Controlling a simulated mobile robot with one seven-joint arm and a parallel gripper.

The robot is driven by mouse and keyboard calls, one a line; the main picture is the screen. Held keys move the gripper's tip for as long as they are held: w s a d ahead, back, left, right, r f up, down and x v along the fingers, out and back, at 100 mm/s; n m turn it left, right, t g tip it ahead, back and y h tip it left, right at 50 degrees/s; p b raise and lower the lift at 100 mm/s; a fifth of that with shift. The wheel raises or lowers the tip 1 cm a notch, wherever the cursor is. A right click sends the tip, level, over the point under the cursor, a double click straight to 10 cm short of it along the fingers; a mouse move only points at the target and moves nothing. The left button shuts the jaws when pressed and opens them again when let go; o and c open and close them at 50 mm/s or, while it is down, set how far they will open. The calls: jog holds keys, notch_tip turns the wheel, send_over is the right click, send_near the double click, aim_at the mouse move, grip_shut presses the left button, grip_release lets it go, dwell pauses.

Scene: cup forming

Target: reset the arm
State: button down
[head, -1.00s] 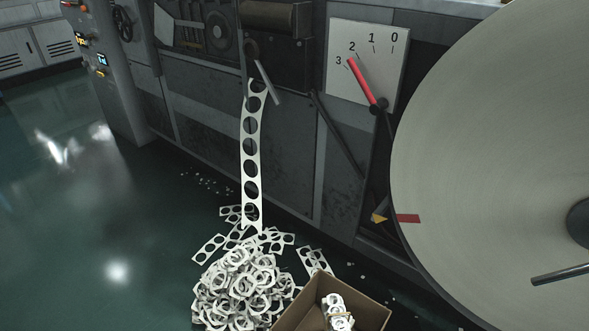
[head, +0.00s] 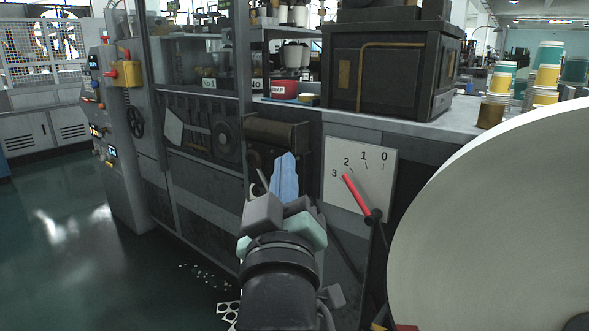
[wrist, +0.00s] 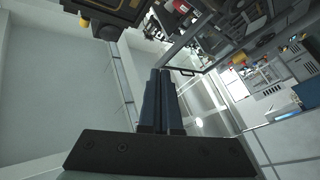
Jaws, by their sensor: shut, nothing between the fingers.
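My gripper (head: 285,178) is in the lower middle of the head view, raised in front of the grey machine (head: 197,160). Its blue fingers point up and are shut with nothing between them. In the wrist view the fingers (wrist: 160,95) lie side by side, closed and empty. My forearm hides part of the machine's front and most of the scrap strip; a bit of punched white strip (head: 228,312) shows at the lower edge.
A large paper roll (head: 500,220) fills the right side. A dial plate (head: 350,155) with a red pointer near 3 is left of it. Stacked cups (head: 547,75) stand on the counter at the back right. The green floor (head: 60,240) at left is clear.

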jog(key=s+d+r+m+t+p, duration=0.1)
jog(key=s+r+m+t+p, duration=0.4)
jog(key=s+r, duration=1.4)
jog(key=w+r+m+t+p, duration=0.1)
jog(key=w+r+p, duration=0.2)
jog(key=r+p, duration=3.2)
notch_tip(320, 180, up, 4)
jog(key=shift+f, duration=0.2)
jog(key=shift+w, duration=0.1)
